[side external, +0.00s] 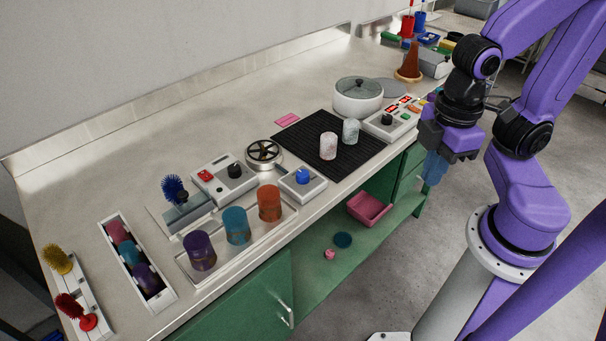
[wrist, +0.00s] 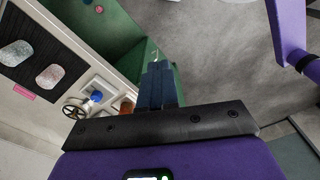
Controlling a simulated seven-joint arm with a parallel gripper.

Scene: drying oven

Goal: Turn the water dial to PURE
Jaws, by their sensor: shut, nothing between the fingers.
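The water dial is probably the blue knob (side external: 303,177) on a small white box (side external: 312,188) near the bench's front edge. The knob also shows in the wrist view (wrist: 96,96). Its markings are too small to read. A second box with a black knob (side external: 234,171) and a red switch stands to its left. My gripper (side external: 434,168) points down in front of the bench's front edge, well to the right of the blue knob and apart from it. Its blue fingers, also in the wrist view (wrist: 158,75), are together and hold nothing.
A black wheel (side external: 264,152) stands behind the blue knob. Purple, blue and orange cups (side external: 269,203) stand on a tray to its left. A black mat (side external: 300,135) with two jars lies to its right. A grey control box (side external: 391,122) is nearer my gripper.

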